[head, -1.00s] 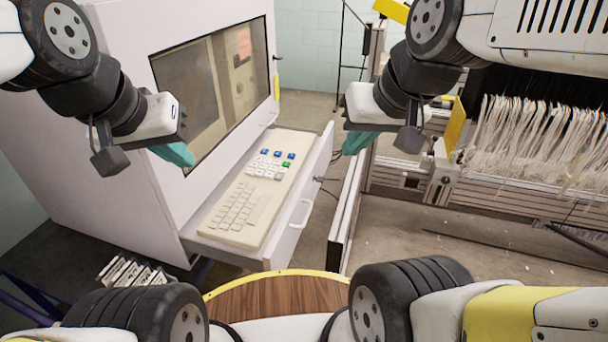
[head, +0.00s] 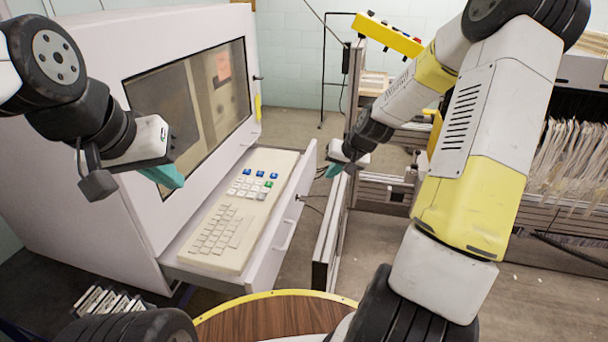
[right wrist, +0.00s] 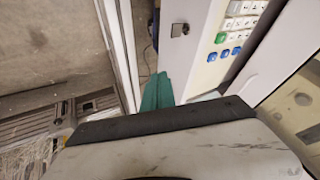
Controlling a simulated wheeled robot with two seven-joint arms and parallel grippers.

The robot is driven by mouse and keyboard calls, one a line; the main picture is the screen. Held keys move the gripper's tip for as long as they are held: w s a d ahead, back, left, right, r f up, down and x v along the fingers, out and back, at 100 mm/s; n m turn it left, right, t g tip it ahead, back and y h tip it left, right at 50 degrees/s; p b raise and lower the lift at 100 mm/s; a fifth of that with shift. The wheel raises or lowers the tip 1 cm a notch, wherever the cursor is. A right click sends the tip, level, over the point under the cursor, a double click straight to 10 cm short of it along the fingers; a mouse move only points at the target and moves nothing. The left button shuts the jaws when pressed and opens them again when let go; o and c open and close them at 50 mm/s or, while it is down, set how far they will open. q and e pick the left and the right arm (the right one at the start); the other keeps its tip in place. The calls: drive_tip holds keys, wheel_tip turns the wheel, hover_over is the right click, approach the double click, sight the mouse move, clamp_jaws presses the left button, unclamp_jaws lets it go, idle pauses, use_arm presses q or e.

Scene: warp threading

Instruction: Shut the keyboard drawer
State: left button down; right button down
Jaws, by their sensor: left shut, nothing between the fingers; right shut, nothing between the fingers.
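The keyboard drawer (head: 283,240) is pulled out from the white cabinet (head: 80,130), with a cream keyboard (head: 235,212) with blue and green keys lying in it. Its front panel has a pale handle (head: 287,236). My left gripper (head: 172,177) is shut and empty, in front of the cabinet's screen and left of the keyboard. My right gripper (head: 333,171) is shut and empty, near the far end of the drawer front, on its outer side. In the right wrist view its green fingers (right wrist: 157,92) appear beside the drawer front (right wrist: 190,65); I cannot tell whether they touch.
An upright metal-edged panel (head: 330,235) stands close to the right of the drawer, with a narrow floor gap between. A loom frame with white threads (head: 570,150) is at the right. A round wooden surface (head: 270,318) with a yellow rim is in front.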

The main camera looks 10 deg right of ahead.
wheel_tip(320, 180, down, 3)
drive_tip(key=w+d+m, duration=0.1)
drive_tip(key=w, duration=0.1)
approach(304, 191)
wheel_tip(304, 191, down, 4)
drive_tip(key=w, duration=0.2)
drive_tip(key=shift+a+y, duration=0.3)
drive_tip(key=shift+a, duration=0.15)
